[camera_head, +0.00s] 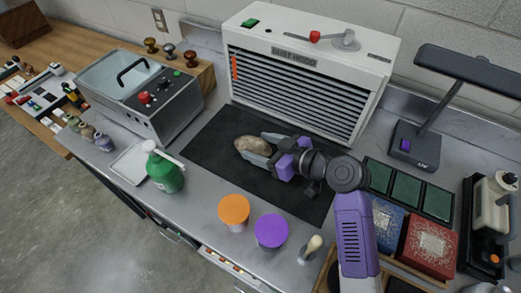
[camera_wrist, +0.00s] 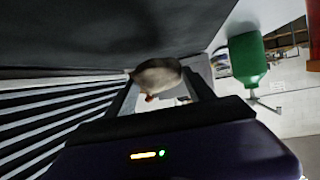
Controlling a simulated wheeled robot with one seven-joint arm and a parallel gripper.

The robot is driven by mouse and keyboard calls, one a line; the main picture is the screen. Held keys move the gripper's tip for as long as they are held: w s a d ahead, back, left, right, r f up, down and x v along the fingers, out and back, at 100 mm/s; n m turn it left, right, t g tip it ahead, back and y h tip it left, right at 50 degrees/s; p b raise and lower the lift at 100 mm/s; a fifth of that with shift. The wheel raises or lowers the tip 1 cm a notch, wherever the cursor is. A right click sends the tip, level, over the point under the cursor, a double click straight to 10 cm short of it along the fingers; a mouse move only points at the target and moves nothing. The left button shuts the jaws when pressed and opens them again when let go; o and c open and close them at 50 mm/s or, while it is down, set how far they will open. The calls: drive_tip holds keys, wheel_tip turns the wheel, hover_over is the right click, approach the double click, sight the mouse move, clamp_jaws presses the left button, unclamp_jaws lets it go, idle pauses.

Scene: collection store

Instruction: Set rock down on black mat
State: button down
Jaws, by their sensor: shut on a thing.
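A tan-brown rock (camera_head: 254,144) is between the fingers of my gripper (camera_head: 258,146), over the black mat (camera_head: 208,147). My gripper is shut on it. In the wrist view the rock (camera_wrist: 158,76) sits between the two fingers (camera_wrist: 163,88), with a small orange-red patch at its lower edge. The black mat (camera_wrist: 110,30) shows as a dark surface beside it. I cannot tell whether the rock touches the mat or hangs just above it. My arm covers the right part of the mat.
The white dust hood (camera_head: 310,50) stands behind the mat. A green pump bottle (camera_head: 165,172), an orange-lidded jar (camera_head: 233,210) and a purple-lidded jar (camera_head: 271,231) stand in front. A black lamp (camera_head: 424,130) and boxes (camera_head: 430,243) are at right. The mat's left part is clear.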

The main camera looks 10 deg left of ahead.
drive_tip(key=shift+f, duration=1.1)
drive_tip(key=shift+f, duration=0.15)
drive_tip(key=shift+c, duration=1.8)
unclamp_jaws()
drive_tip(key=b+v, duration=0.1)
drive_tip(key=v, duration=1.1)
drive_tip(key=shift+s+b, duration=0.1)
drive_tip(key=shift+b, duration=0.2)
